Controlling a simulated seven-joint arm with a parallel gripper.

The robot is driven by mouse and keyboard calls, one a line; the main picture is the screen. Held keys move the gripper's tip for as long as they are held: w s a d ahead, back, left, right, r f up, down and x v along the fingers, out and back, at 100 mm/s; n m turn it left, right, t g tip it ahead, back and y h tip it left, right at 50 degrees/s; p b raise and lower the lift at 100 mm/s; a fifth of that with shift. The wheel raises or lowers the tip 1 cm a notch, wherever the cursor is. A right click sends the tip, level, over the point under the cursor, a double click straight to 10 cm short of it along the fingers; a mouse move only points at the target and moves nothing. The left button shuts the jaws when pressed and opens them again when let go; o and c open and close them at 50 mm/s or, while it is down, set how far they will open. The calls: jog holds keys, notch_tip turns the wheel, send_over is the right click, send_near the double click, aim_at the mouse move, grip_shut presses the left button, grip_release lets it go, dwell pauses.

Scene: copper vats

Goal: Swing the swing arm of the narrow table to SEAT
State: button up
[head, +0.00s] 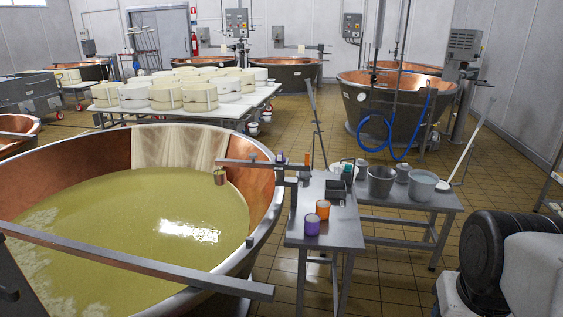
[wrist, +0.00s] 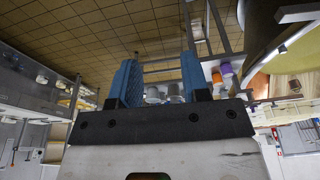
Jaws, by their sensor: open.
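The narrow table (head: 327,238) is a grey metal stand beside the big copper vat in the head view. A dark swing arm (head: 252,165) at its far end reaches left over the vat rim, with a small greenish-brown piece (head: 219,177) at its tip above the liquid. No SEAT mark is legible. A purple cup (head: 312,225) and an orange cup (head: 323,209) stand on the table. In the wrist view my gripper (wrist: 160,68) is open, its blue fingers apart with nothing held between them. My gripper does not show in the head view.
The copper vat (head: 265,205) holds yellowish liquid. A second grey table (head: 400,200) with buckets (head: 381,180) adjoins on the right. A grey bar (head: 140,262) crosses the vat's front.

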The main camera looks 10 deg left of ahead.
jog(key=shift+o, duration=0.5)
jog(key=w+a+r, duration=0.2)
jog(key=w+r, duration=0.3)
jog(key=w, duration=0.4)
jog(key=w+a+r, duration=0.2)
jog(key=w+r, duration=0.2)
jog(key=w, duration=0.6)
jog(key=m+g, duration=0.2)
jog(key=g, duration=0.1)
send_over(307, 153)
jog(key=shift+d+f, duration=0.1)
jog(key=shift+f, duration=6.05)
jog(key=shift+f, duration=0.1)
jog(key=shift+f, duration=3.8)
